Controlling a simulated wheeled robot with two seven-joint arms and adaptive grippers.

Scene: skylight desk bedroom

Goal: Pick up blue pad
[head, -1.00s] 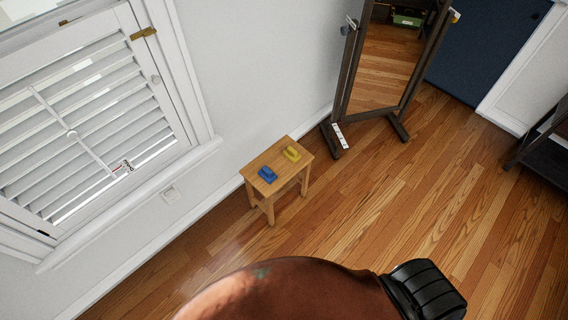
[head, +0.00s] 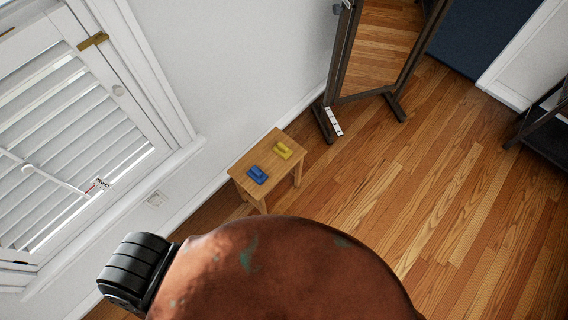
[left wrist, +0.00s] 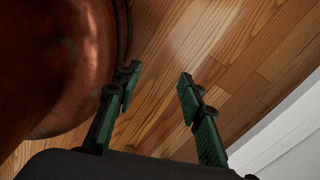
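The blue pad (head: 257,175) lies on top of a small wooden stool (head: 240,170) in the middle of the head view, near its front left corner. A yellow pad (head: 282,150) lies beside it, farther back and right, apart from it. My left gripper (left wrist: 160,78) shows in the left wrist view with its two green-padded fingers spread. It is empty, with wooden floor behind the gap. Neither gripper shows in the head view, and no pad shows in the left wrist view. The stool's lower front is partly hidden by a large brown rounded shape.
The brown rounded shape (head: 285,275) fills the bottom of the head view; I cannot tell whether it is mine. The stool stands near the white wall. A framed mirror (head: 375,60) stands behind it on the right. Wooden floor (head: 450,200) to the right is clear.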

